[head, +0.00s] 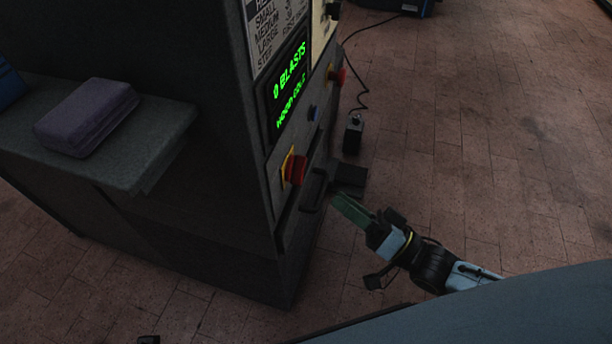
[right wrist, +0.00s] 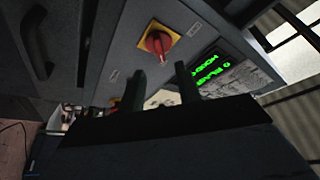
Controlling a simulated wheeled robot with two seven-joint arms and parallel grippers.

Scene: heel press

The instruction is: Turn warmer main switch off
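A red rotary switch (head: 294,168) on a yellow plate sits low on the front panel of the dark grey machine (head: 262,215). It also shows in the right wrist view (right wrist: 158,41), just beyond the fingertips. My right gripper (head: 338,202) is to the right of the switch in the head view, apart from the panel. In the right wrist view my right gripper (right wrist: 160,80) has its two dark fingers spread with nothing between them. The small label by the switch is too blurred to read. My left gripper is not in view.
A lit green display (head: 289,82) is above the switch. A blue button (head: 312,113) and another red knob (head: 337,75) are farther along the panel. A dark handle (head: 315,190) juts out below. A purple block (head: 86,117) lies on the grey side shelf (head: 165,135). Tiled floor is open at right.

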